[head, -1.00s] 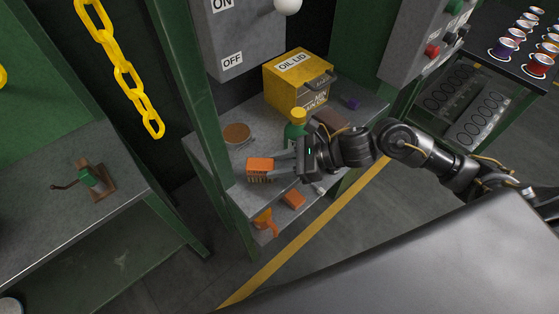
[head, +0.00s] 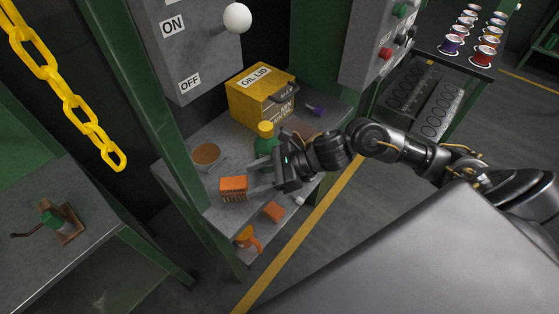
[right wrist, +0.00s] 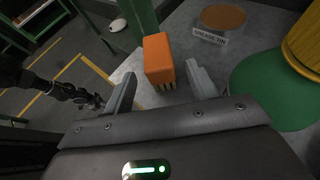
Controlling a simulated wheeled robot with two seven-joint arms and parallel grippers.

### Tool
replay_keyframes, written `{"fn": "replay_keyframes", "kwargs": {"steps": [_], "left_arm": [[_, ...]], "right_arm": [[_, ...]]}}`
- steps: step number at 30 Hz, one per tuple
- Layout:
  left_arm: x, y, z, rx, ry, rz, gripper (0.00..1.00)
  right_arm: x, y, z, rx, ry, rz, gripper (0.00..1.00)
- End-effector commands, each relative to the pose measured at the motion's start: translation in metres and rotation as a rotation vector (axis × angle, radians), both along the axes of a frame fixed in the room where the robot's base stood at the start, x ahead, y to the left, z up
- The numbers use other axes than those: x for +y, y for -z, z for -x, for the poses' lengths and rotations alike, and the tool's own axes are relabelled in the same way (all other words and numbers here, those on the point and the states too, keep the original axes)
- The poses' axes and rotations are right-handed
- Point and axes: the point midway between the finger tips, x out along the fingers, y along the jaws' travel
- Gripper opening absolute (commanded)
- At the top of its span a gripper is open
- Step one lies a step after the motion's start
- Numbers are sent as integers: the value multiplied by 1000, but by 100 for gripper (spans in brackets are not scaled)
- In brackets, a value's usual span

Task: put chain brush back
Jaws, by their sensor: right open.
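The chain brush, an orange block with pale bristles (head: 233,187), stands on the grey shelf of the green stand, near its front left. My right gripper (head: 251,181) is open and empty just to the right of the brush, with its fingers pointing at it. In the right wrist view the brush (right wrist: 158,58) stands just beyond the two spread fingertips (right wrist: 161,90), with its bristles down. A small gap shows between fingers and brush. My left gripper does not show in the head view.
On the shelf are a brown-topped grease tin (head: 206,154), a green bottle with a yellow cap (head: 265,140) close behind my gripper, and a yellow oil box (head: 262,98). Orange items lie on the lower shelf (head: 247,238). A yellow chain (head: 65,90) hangs at left.

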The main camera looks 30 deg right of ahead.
Motion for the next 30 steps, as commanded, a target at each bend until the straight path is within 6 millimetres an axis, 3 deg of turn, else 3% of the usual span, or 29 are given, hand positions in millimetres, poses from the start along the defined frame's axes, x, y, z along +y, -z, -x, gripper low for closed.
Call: {"fn": "replay_keyframes", "kwargs": {"steps": [6, 13, 19, 30], "left_arm": [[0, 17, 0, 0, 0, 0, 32], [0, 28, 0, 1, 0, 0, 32], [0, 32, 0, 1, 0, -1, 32], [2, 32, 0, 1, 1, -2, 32]], "right_arm": [[-41, -15, 18, 0, -2, 9, 58], [-73, -33, 32, 4, 0, 6, 58], [-85, -42, 37, 1, -1, 2, 58], [-87, -45, 39, 2, -3, 0, 58]]}}
